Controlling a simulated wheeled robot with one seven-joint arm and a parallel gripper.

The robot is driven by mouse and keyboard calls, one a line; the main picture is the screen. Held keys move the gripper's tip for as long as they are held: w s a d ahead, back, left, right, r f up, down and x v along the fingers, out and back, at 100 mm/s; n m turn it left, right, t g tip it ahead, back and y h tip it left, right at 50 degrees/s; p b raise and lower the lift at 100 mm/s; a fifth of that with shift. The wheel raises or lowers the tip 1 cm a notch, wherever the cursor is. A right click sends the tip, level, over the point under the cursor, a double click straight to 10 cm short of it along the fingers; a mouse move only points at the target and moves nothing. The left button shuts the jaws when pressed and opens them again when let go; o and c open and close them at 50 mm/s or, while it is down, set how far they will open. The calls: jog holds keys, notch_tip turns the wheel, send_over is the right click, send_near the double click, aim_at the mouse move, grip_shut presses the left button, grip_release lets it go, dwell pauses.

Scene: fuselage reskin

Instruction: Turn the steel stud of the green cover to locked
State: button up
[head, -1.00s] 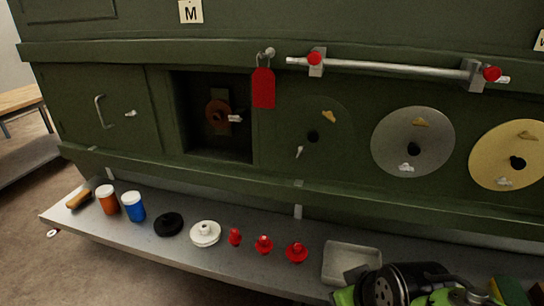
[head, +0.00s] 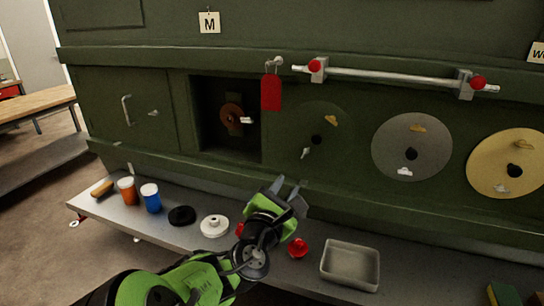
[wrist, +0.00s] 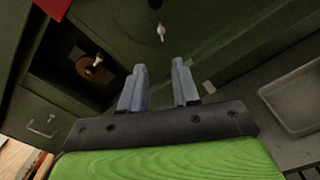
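The green cover (head: 335,142) is a round disc, nearly the colour of the panel, with a dark centre hole. A brass-coloured stud (head: 331,119) sits at its upper right. The small steel stud (head: 305,153) sits at its lower left, its wing tilted off upright; it also shows in the wrist view (wrist: 161,32), ahead of the fingers. My gripper (head: 290,186) is below the cover, in front of the shelf edge, apart from the stud. In the wrist view the two fingers (wrist: 159,78) are spread with nothing between them.
A recess (head: 232,119) with a brown disc is left of the cover. A red tag (head: 271,92) hangs above left, and a silver bar (head: 395,75) runs above. Grey (head: 411,147) and yellow (head: 510,163) discs are to the right. Jars, knobs and a tray (head: 350,265) stand on the shelf.

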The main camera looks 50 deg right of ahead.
jog(key=p, duration=1.3)
send_near(305, 154)
jog(key=x, duration=0.8)
jog(key=shift+w+d, duration=0.1)
jog(key=shift+d, duration=0.2)
jog(key=shift+c, duration=0.5)
grip_shut()
